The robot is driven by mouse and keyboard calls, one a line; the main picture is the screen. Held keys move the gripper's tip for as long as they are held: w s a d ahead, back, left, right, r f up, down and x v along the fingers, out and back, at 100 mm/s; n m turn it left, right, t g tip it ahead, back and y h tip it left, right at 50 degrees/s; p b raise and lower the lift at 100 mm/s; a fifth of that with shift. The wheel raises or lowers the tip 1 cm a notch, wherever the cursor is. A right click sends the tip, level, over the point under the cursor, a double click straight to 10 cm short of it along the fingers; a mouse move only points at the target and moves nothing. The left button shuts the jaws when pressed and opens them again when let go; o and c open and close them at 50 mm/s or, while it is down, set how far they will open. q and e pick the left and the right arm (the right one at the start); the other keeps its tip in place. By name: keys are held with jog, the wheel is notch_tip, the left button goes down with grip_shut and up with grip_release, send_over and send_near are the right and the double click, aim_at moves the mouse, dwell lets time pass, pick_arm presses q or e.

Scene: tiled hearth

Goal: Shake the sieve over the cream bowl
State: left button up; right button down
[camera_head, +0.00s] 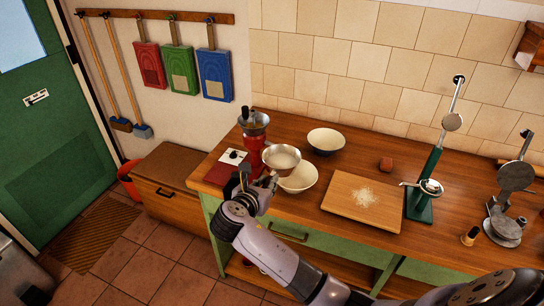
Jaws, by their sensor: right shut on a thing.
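The sieve (281,157) is a round metal-rimmed bowl shape with a pale inside. My right gripper (269,181) is shut at its near side, on what looks like its handle; the fingers are small and partly hidden. The sieve appears roughly level above a cream bowl (301,181), covering part of that bowl's far left side. The gap between them is hard to judge. A second pale bowl (326,141) stands behind on the counter, dark on the outside. My left gripper is out of view.
A red grinder (254,150) stands close to the left of the sieve. A wooden board (338,199) with white powder (364,196) lies to the right.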

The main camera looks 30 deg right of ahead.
aim_at(280, 169)
jog(key=shift+m+g+h, duration=0.6)
jog(key=shift+m+g, duration=0.3)
jog(key=w+d, duration=0.2)
jog(key=d, duration=0.1)
jog(key=w+d, duration=0.1)
jog(key=d, duration=0.1)
jog(key=shift+w+d+f, duration=0.15)
jog(key=shift+d, duration=0.05)
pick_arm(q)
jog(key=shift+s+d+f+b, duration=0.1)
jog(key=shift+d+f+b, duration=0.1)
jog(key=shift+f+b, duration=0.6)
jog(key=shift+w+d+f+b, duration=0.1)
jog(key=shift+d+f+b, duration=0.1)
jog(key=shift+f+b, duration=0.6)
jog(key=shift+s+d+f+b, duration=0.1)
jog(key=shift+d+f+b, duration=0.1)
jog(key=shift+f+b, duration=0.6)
pick_arm(e)
jog(key=shift+f, duration=1.95)
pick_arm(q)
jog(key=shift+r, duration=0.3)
